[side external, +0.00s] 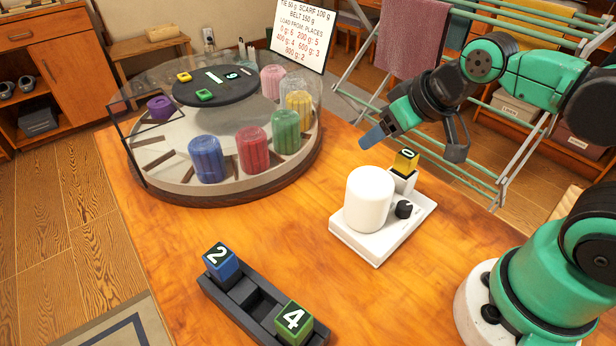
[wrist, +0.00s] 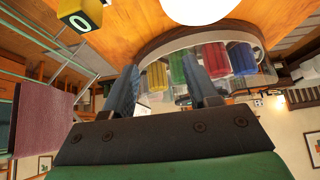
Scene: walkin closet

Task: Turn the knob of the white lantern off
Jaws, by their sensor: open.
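The white lantern (side external: 369,199) is a rounded white cylinder on a flat white base on the wooden table. A black knob (side external: 404,209) is on the base, to the right of the cylinder. Its pointer is too small to read surely. Part of the lantern shows at the top of the wrist view (wrist: 200,8); the knob does not show there. My gripper (side external: 371,138) is above and behind the lantern, apart from it. In the wrist view my gripper (wrist: 158,80) has its two blue-grey fingers spread, with nothing held between them.
A yellow 0 block (side external: 406,161) sits on a white post behind the knob. A round clear-covered carousel (side external: 175,180) with coloured rolls stands left. A dark tray (side external: 257,300) holds blue 2 and green 4 blocks in front. A drying rack (side external: 480,150) stands behind. Table around the lantern is clear.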

